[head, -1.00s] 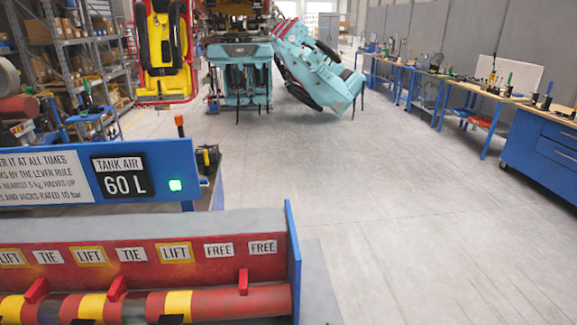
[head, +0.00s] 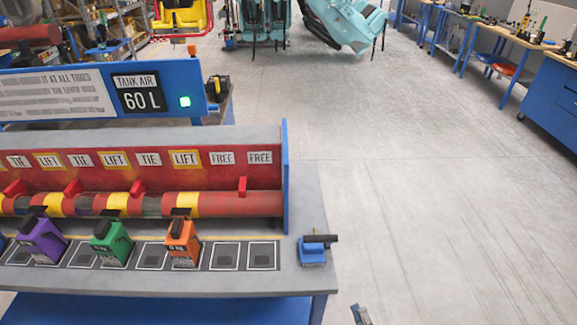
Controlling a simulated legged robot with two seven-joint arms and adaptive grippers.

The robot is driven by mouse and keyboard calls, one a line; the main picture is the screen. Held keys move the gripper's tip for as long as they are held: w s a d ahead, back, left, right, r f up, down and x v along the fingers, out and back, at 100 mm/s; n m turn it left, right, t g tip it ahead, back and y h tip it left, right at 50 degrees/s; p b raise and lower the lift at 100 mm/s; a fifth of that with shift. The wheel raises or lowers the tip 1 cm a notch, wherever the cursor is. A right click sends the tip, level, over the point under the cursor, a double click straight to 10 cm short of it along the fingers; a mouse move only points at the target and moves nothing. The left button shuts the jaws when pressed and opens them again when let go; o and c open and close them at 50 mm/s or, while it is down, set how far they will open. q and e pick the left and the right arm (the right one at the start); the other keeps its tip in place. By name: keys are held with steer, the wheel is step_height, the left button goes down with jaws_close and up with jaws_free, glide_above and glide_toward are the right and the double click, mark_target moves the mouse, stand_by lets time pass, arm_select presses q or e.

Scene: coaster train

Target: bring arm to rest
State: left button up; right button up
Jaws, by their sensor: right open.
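Only a small grey-blue tip of my right gripper (head: 361,315) shows, at the bottom edge of the head view, right of the bench. It is over the grey floor, apart from the bench and everything on it. Nothing shows held at the visible tip, and the rest of that arm is out of the picture. My left gripper and arm are not in view.
The grey bench (head: 305,285) holds a purple block (head: 42,238), a green block (head: 110,240), an orange block (head: 182,240) and a blue device (head: 313,252). A red labelled rack (head: 225,178) stands behind them. The floor (head: 440,210) right of the bench is clear.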

steer(key=d+f+m+g+h+p, duration=0.15)
steer(key=f+m+g+h, duration=0.35)
steer(key=f, duration=0.6)
steer(key=d+f+m+g+h+p, duration=0.1)
steer(key=d+f+m+g+h, duration=0.2)
steer(key=f+m, duration=0.6)
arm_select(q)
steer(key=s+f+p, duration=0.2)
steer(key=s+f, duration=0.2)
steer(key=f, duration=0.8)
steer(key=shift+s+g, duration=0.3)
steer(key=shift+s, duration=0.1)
arm_select(e)
steer(key=s+a+f+m+g+h, duration=0.1)
steer(key=s+f+m+g, duration=0.3)
steer(key=s+f, duration=0.5)
steer(key=s+a+f+m+g+h, duration=0.1)
steer(key=s+f+m+g, duration=0.3)
steer(key=s+f+g, duration=0.4)
steer(key=s+f, duration=0.1)
steer(key=s, duration=0.5)
steer(key=shift+s+f+g, duration=0.3)
steer(key=shift+s, duration=0.05)
